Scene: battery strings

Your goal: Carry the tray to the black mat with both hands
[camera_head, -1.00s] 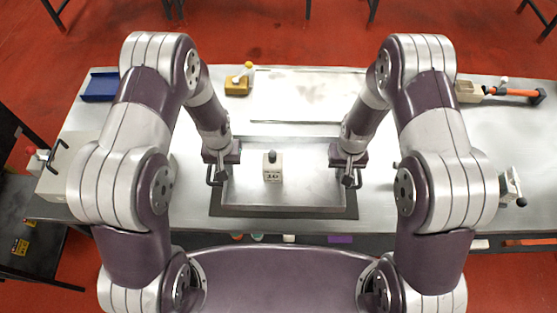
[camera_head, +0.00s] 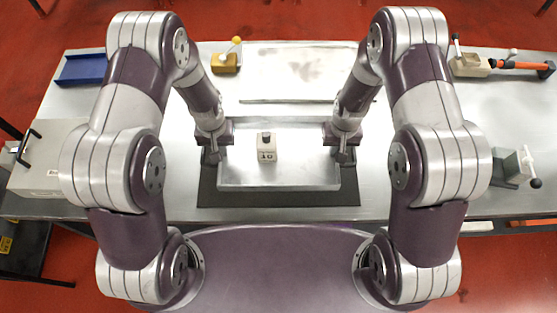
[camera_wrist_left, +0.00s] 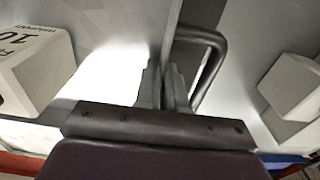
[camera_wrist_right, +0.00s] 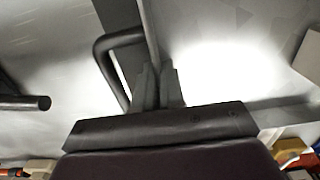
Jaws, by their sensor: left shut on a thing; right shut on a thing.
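The tray (camera_head: 300,174) is a shallow grey metal tray, held level over the black mat (camera_head: 278,199). Mat shows at its front and sides; I cannot tell whether they touch. A pale block marked 10 (camera_head: 266,154), with a dark knob on top, stands inside the tray; it also shows in the left wrist view (camera_wrist_left: 30,75). The fingers hide part of each handle.
A flat grey panel (camera_head: 295,78) lies behind the tray. A yellow-knobbed block (camera_head: 226,64) and a blue bin (camera_head: 82,69) stand back left. A grey box (camera_head: 45,172) is at left. An orange-handled device (camera_head: 520,65) and a grey clamp-like device (camera_head: 512,168) stand at right.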

